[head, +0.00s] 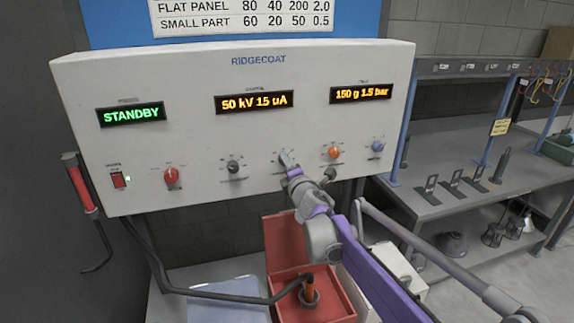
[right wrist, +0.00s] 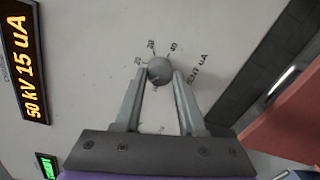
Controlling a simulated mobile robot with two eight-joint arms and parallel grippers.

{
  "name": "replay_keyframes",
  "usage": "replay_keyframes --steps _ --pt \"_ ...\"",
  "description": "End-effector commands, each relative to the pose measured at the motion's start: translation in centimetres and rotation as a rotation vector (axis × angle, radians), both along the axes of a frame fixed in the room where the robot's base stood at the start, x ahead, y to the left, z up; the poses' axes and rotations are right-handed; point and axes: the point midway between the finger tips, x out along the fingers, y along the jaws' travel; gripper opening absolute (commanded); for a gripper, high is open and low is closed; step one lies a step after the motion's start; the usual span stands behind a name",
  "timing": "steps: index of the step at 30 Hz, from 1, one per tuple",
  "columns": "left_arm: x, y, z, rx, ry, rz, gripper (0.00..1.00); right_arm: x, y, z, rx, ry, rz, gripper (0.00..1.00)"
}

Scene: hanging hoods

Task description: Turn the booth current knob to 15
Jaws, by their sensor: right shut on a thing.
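The white Ridgecoat control panel (head: 200,140) hangs on the wall. Its middle display (head: 254,102) reads 50 kV 15 uA, and it also shows in the right wrist view (right wrist: 25,60). My right gripper (head: 286,160) is at the panel's lower middle, below and right of that display. In the right wrist view its two fingers (right wrist: 160,78) are closed on a round grey knob (right wrist: 159,69), the current knob with a uA scale around it. In the head view the gripper mostly hides this knob. My left gripper is not in view.
A red knob (head: 171,177), black knob (head: 233,167), orange knob (head: 334,152) and blue knob (head: 377,146) sit in the same row. An open red box (head: 340,290) stands below. A grey workbench (head: 440,195) is at right. A sprayer with a red handle (head: 80,185) hangs left.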

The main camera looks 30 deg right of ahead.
Motion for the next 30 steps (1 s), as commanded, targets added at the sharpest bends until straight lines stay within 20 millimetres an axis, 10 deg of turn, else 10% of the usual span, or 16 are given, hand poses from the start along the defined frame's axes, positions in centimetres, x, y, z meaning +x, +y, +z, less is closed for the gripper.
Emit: replay_keyframes --steps 8,9,13,30 --pt "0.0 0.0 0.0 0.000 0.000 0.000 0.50 0.0 0.0 0.0 0.000 0.000 0.001 0.00" --pt "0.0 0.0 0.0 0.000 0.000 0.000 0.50 0.0 0.0 0.0 0.000 0.000 0.001 0.47" --pt "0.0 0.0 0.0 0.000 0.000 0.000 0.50 0.0 0.0 0.0 0.000 0.000 0.001 0.70" --pt "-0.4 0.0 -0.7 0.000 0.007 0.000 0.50 -3.4 0.8 0.0 -0.001 0.001 0.000 0.70"
